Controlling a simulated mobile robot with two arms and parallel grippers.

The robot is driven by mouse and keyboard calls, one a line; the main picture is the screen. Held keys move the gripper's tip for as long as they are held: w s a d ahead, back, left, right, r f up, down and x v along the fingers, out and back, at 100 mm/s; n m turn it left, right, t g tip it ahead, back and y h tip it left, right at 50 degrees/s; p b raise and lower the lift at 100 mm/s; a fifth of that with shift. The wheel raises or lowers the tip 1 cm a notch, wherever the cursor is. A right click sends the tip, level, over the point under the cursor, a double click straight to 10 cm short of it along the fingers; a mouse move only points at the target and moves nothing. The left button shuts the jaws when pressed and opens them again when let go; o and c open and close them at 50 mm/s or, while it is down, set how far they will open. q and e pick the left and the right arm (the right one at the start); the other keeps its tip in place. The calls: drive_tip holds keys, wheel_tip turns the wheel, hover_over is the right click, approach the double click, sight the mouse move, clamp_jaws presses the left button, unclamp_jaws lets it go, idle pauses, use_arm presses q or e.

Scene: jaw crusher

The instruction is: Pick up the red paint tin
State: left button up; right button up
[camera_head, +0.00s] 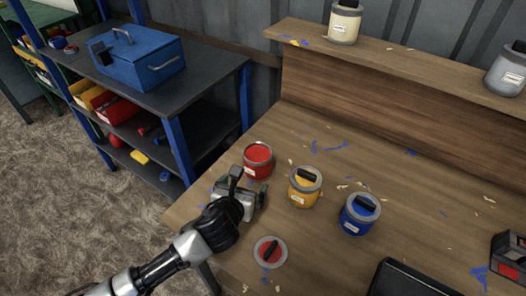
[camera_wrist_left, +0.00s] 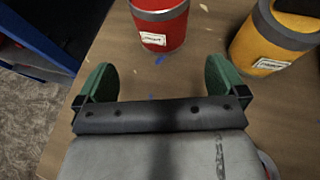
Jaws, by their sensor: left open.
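The red paint tin (camera_head: 257,162) stands upright on the wooden bench, near its left edge. It looks open, with red showing inside the grey rim. My left gripper (camera_head: 241,187) is open and empty, low over the bench on the near side of the red tin. In the left wrist view the red tin (camera_wrist_left: 161,28) is just beyond the gap between the green finger pads (camera_wrist_left: 160,80), apart from them. Its upper part is cut off by the frame. My right gripper is not in view.
A yellow tin (camera_head: 304,188) and a blue tin (camera_head: 358,216) stand to the right. A grey-rimmed lid with a red centre (camera_head: 264,248) lies nearer. A cream tin (camera_head: 343,25) and a grey tin (camera_head: 507,74) stand on the raised shelf. A blue toolbox (camera_head: 140,62) sits left.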

sight(254, 172)
use_arm(q)
drive_tip(key=x, duration=0.5)
drive_tip(key=shift+r, duration=0.15)
drive_tip(key=shift+b+x, duration=0.45)
drive_tip(key=shift+x, duration=2.55)
drive_tip(key=shift+s, duration=0.1)
drive_tip(key=c, duration=1.1)
